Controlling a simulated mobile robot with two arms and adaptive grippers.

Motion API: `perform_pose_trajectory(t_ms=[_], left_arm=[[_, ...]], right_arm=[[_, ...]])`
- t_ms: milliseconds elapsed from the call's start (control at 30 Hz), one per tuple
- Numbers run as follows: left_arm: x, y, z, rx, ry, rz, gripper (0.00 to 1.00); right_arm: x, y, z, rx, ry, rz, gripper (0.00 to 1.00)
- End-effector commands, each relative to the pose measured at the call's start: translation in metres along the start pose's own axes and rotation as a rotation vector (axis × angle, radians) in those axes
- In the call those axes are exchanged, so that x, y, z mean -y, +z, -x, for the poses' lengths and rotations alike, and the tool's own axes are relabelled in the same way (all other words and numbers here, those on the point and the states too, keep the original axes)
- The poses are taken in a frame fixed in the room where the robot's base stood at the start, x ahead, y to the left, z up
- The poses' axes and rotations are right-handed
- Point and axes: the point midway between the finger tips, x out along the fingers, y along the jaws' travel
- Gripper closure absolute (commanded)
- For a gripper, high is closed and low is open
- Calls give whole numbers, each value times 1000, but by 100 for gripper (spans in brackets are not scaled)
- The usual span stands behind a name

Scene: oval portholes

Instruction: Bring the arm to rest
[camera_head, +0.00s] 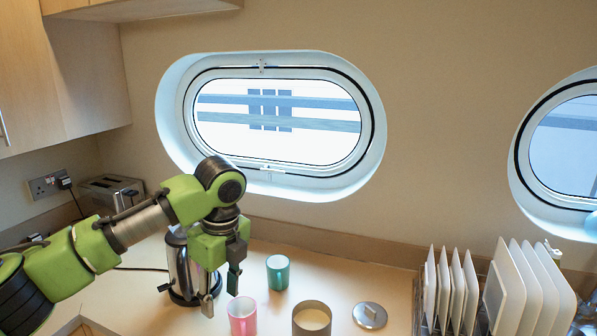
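My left arm (110,240), green with grey and black joints, comes in from the left and reaches over the counter. My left gripper (220,294) points down, with its two fingers apart and nothing seen between them. It is in front of a steel kettle (180,270) and hides part of it. A pink mug (243,318) stands just right of and below the fingertips, apart from them in the picture. My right gripper is out of view.
A teal cup (278,272), a grey canister (311,320) with a pale filling and a round lid (370,315) are on the counter (335,268). White plates (525,290) stand upright in a rack at right. A toaster (112,192) is at back left, under a cupboard (75,80).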

Motion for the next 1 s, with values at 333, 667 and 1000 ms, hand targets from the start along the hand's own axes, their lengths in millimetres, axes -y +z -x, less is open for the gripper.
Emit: perform_pose_trajectory(t_ms=[333, 667, 1000], left_arm=[[2, -40, -42, -40, -20, 17, 60], [-2, -106, -98, -134, -73, 96, 60], [-26, -198, -157, -343, -165, 404, 60]], right_arm=[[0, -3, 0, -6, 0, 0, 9], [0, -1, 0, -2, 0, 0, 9], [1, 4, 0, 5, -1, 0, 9]])
